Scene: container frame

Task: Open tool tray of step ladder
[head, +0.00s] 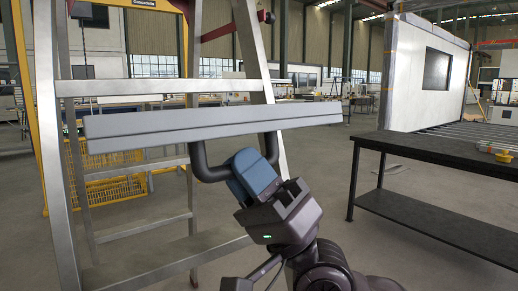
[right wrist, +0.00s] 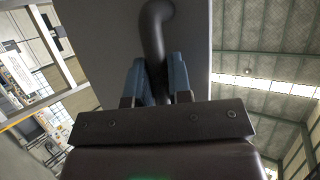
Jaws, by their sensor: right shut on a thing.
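The metal step ladder (head: 55,170) stands in front of me, left of centre in the head view. Its tool tray (head: 210,122) shows as a long grey slab lying across the ladder's rails, its right end a little higher. A dark U-shaped handle (head: 202,168) hangs from the tray's lower side. My right gripper (head: 252,172) is shut on the handle, near its right bend. In the right wrist view, the handle (right wrist: 155,32) runs between the blue fingers, with the grey tray surface (right wrist: 95,35) behind it. My left gripper is out of view.
A dark two-level table (head: 440,150) stands on the right, with small yellow and red items (head: 497,150) on top. A yellow frame (head: 20,60) and yellow mesh (head: 110,185) are behind the ladder. Grey floor is open between ladder and table.

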